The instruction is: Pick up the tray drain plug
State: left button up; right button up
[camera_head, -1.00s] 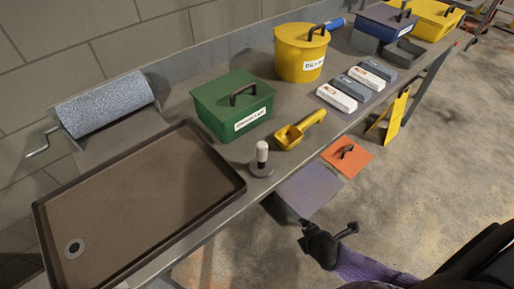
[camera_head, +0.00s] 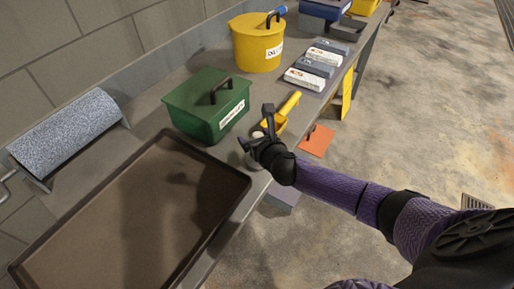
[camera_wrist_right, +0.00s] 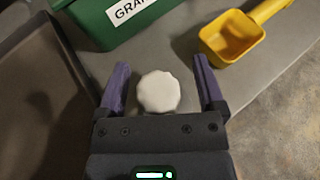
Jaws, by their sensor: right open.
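The drain plug has a pale knob (camera_wrist_right: 158,92) on top and stands on the bench beside the tray. In the head view it is mostly hidden behind my right gripper (camera_head: 256,127), with a little of its pale part showing. In the right wrist view the knob sits between the two open purple fingers, seen from above, with a gap to each finger. The brown tray (camera_head: 125,205) lies to the left of the plug. My left gripper is not in view.
A green lidded box (camera_head: 207,105) stands just behind the plug, and a yellow scoop (camera_head: 284,110) lies to its right. A yellow bucket (camera_head: 257,45) and several small boxes stand farther along.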

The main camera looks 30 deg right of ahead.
grip_shut()
dwell(0.4)
